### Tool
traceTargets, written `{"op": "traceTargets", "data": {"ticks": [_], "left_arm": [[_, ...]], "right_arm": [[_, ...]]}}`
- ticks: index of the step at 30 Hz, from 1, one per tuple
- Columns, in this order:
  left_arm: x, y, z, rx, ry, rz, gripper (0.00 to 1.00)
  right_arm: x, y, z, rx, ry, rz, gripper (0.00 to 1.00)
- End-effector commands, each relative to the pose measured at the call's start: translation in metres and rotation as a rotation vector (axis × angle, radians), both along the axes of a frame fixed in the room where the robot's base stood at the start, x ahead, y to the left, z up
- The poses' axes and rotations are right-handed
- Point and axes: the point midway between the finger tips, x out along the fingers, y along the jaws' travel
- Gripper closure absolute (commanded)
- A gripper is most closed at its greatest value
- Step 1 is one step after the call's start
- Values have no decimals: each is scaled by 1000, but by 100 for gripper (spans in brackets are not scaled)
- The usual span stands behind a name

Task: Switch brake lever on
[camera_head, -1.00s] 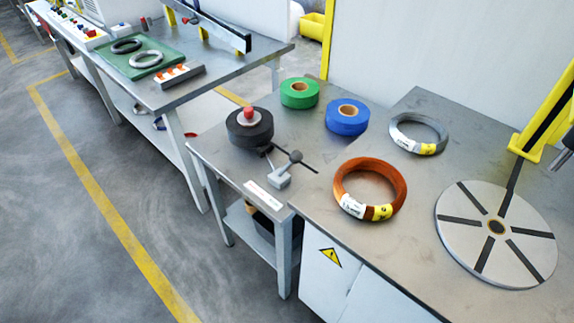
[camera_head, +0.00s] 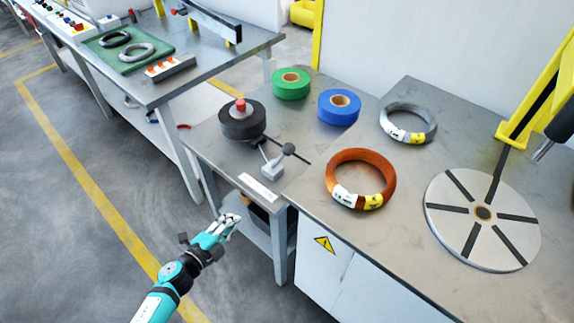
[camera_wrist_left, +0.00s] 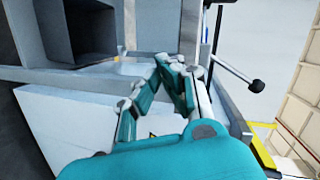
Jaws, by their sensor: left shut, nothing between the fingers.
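In the left wrist view the lever's black knob (camera_wrist_left: 257,86) shows at the right, on a thin rod. My left gripper (camera_head: 231,221) is shut and empty, in front of the table's front edge, below and left of the lever and apart from it. It also shows in the left wrist view (camera_wrist_left: 172,62). My right gripper is not in view.
A green roll (camera_head: 291,84), a blue roll (camera_head: 339,107), a copper coil (camera_head: 361,177) and a grey coil (camera_head: 408,122) lie on the tables. A slotted turntable (camera_head: 482,219) is at the right. Floor is open at the left.

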Motion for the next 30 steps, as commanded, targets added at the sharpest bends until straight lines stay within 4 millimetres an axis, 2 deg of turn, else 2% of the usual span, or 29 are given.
{"op": "traceTargets", "data": {"ticks": [1, 3, 6, 9, 13, 23, 26, 30], "left_arm": [[9, -16, 41, 66, -116, -96, 100], [13, -36, 85, 166, -259, -219, 100], [10, -58, 132, 301, -429, -364, 100], [5, -72, 158, 399, -535, -455, 100], [1, -79, 171, 459, -595, -506, 100], [1, -80, 172, 464, -600, -509, 100], [4, -83, 172, 463, -600, -508, 100], [15, -99, 172, 461, -601, -507, 100]], "right_arm": [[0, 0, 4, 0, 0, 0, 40], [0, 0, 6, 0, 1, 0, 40], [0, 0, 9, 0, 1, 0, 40], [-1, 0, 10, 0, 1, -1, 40], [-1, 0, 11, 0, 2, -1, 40], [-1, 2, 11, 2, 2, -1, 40], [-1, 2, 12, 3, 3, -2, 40], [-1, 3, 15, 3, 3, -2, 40]]}}
